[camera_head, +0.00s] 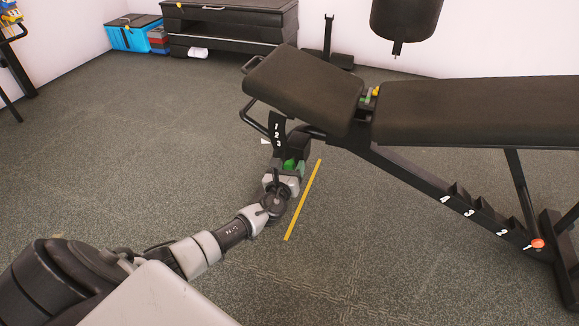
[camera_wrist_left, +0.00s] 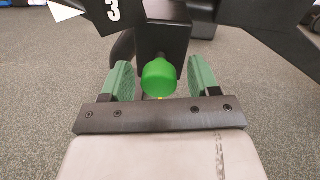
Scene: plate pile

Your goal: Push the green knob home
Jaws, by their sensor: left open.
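The green knob (camera_wrist_left: 159,79) sticks out from a black block under the seat of the workout bench. In the left wrist view it sits between the two green fingers of my left gripper (camera_wrist_left: 161,72), with a visible gap on each side. My left gripper (camera_head: 288,170) is open and points at the block. How far the knob sticks out of the block is hard to tell. My right gripper is not in view.
A black numbered bracket (camera_head: 277,130) is close to my left gripper. A yellow strip (camera_head: 303,200) lies on the floor. An orange knob (camera_head: 538,243) is on the right frame. Floor at left is clear.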

